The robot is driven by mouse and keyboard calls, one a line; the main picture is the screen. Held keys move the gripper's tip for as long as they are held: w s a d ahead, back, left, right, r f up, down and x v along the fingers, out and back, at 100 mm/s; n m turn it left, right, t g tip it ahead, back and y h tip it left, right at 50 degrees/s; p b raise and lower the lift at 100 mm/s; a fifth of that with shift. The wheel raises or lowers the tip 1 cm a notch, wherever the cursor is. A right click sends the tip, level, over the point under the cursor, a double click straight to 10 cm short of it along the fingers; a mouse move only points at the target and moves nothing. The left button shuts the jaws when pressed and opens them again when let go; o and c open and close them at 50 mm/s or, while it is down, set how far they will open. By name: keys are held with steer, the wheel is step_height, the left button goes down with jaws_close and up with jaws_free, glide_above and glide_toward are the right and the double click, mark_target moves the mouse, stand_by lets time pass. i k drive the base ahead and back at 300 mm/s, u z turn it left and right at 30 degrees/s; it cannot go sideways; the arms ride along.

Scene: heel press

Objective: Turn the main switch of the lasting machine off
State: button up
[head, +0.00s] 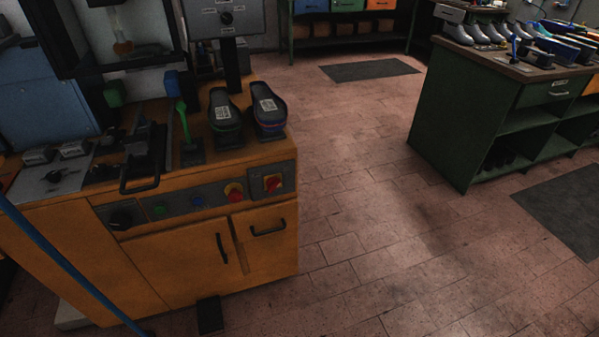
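An orange machine cabinet (170,264) stands at the left, with a grey control strip (209,199) along its upper front. At the strip's right end is a red rotary switch (272,183) on a yellow plate; its exact handle angle is too small to tell. Left of it are a round red button on yellow (233,192), a blue button (197,201), a green button (159,211) and a black knob (121,217). No label naming the machine is readable. My gripper is not in view.
Two dark shoe-shaped pieces (225,117) (268,110) and a green-handled tool (183,121) stand on the cabinet top. A blue pole (65,262) crosses the lower left. A green workbench (459,126) stands at the right. The tiled floor (345,215) between is clear.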

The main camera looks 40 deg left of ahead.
mark_target(275, 186)
steer(key=u, duration=0.15)
steer(key=k, duration=0.95)
steer(key=u, duration=0.5)
steer(key=i, duration=1)
steer(key=u, duration=0.1)
